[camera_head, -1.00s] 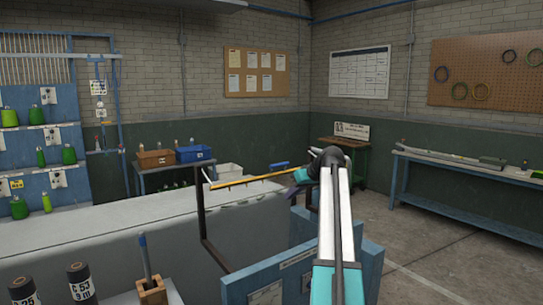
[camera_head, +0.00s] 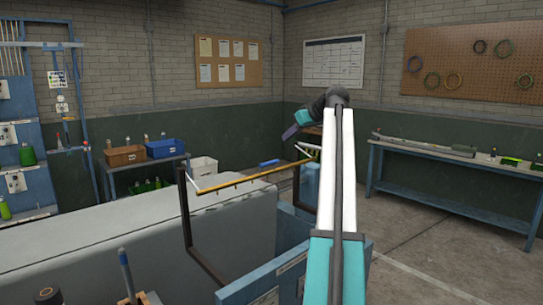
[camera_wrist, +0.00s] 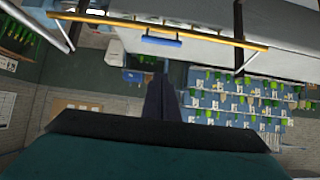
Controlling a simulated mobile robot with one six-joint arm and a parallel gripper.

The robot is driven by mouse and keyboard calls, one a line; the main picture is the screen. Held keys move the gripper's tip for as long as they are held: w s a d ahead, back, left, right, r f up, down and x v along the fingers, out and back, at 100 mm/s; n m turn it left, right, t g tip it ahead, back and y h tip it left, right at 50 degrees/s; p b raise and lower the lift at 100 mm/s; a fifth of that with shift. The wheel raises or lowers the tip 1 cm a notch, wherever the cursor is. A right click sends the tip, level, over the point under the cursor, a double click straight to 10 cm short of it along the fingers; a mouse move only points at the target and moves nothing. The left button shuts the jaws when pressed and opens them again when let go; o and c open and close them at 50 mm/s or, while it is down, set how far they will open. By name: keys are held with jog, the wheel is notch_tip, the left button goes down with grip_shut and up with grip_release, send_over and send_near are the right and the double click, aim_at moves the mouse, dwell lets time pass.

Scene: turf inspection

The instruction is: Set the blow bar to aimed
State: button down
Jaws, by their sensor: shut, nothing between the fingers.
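The blow bar is a thin yellow bar (camera_head: 240,180) with small nozzles under it, on a dark upright frame above a grey covered surface. A blue handle-like piece (camera_head: 269,163) shows just behind it. In the wrist view, the yellow bar (camera_wrist: 205,37) crosses the top, and the blue piece (camera_wrist: 161,42) is close to it. My gripper (camera_head: 289,133) is above the bar's right end, apart from it. In the wrist view my gripper's dark fingers (camera_wrist: 161,84) are together and empty. I cannot tell any setting mark on the bar.
Blue panels (camera_head: 265,276) stand in front of the bar. A brown bin (camera_head: 125,156) and a blue bin (camera_head: 165,148) sit on a back table. A blue workbench (camera_head: 445,190) stands at right, with open floor before it.

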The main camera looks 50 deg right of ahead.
jog(key=shift+w+f, duration=0.1)
jog(key=shift+w, duration=0.1)
jog(key=w+f+p, duration=0.5)
jog(key=w+f, duration=0.3)
jog(key=f, duration=0.1)
jog(key=shift+w+d+f+p, duration=0.15)
jog(key=shift+d+f+p, duration=0.15)
jog(key=shift+f, duration=0.1)
dwell(0.3)
